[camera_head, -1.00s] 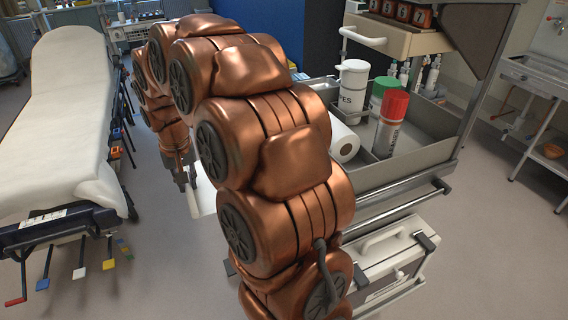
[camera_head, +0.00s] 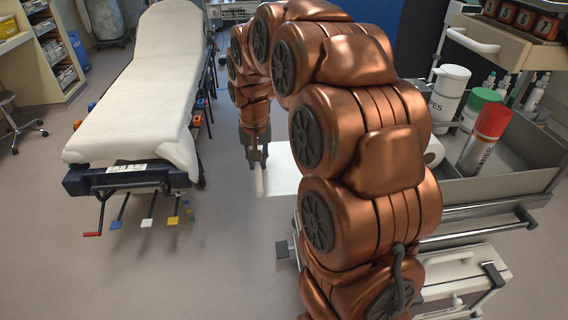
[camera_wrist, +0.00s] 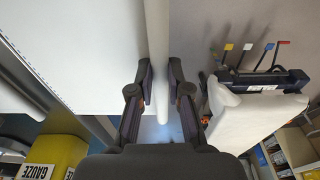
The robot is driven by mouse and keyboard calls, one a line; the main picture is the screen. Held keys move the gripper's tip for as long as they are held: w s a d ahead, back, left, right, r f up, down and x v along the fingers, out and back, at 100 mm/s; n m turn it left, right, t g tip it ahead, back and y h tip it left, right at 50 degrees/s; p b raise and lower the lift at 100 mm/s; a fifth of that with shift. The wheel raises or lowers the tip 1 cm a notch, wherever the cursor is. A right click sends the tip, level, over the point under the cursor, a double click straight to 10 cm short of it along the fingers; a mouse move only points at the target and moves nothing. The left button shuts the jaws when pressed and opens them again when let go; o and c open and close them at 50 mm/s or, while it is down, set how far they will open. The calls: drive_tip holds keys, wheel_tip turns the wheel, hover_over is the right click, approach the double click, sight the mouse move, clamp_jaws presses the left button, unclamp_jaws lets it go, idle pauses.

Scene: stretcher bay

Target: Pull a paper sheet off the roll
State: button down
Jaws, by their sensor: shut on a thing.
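The white paper sheet (camera_head: 282,172) stretches from my gripper (camera_head: 259,163) to the right and passes behind my arm. The paper roll (camera_head: 434,152) shows only as a small white part beside my arm, near the trolley tray. In the wrist view the sheet (camera_wrist: 75,50) fills the left side. Its free edge has a pale rounded bar (camera_wrist: 158,45) running between the fingers of my gripper (camera_wrist: 161,90), which is shut on it. My arm hides where the sheet meets the roll.
The trolley tray (camera_head: 500,192) holds a white wipes tub (camera_head: 449,92), a green-capped container and a red-capped can (camera_head: 484,140). The stretcher (camera_head: 150,85) stands left, with coloured pedals at its near end. Floor is clear between stretcher and trolley. A yellow gauze box (camera_wrist: 48,158) shows in the wrist view.

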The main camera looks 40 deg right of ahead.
drive_tip(key=shift+r, duration=0.1)
drive_tip(key=shift+w+a+r+p, duration=0.2)
drive_tip(key=shift+a+r, duration=0.25)
drive_tip(key=shift+r, duration=0.35)
drive_tip(key=shift+w+a+r+p, duration=0.1)
drive_tip(key=shift+w+a+r, duration=0.25)
drive_tip(key=shift+r, duration=0.5)
drive_tip(key=shift+w+a+r+p, duration=0.15)
drive_tip(key=shift+a+r, duration=0.35)
drive_tip(key=shift+r, duration=0.3)
